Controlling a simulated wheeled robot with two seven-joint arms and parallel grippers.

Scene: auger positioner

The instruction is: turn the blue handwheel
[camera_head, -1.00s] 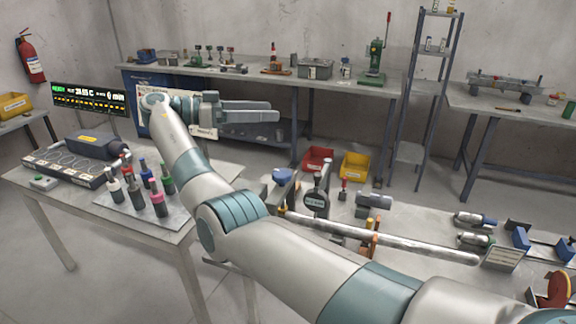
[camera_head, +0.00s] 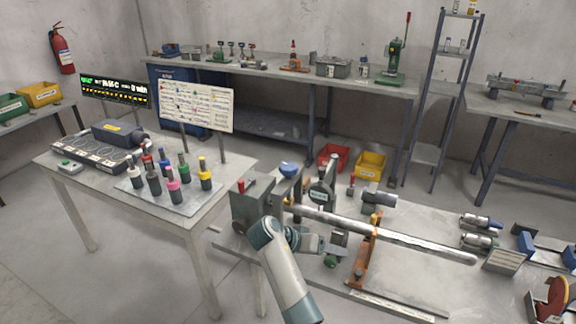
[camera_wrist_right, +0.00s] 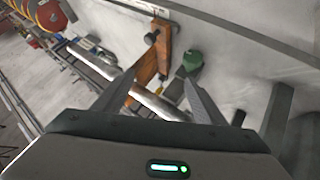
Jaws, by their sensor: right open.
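A small round blue part (camera_head: 290,168), which may be the blue handwheel, sits at the back of the fixture on the right-hand bench. It is small and its shape is hard to make out. My right gripper (camera_head: 322,243) is low beside the grey headstock block (camera_head: 250,206), in front of the long metal rod (camera_head: 400,238). In the right wrist view its two fingers (camera_wrist_right: 165,82) are apart with nothing gripped between them. The rod, an orange stand (camera_wrist_right: 157,52) and a green knob (camera_wrist_right: 192,60) lie beyond them. My left gripper is not in view.
A dial gauge (camera_head: 322,194) stands close behind the rod. Several coloured bottles stand on a tray (camera_head: 196,206) on the left table.

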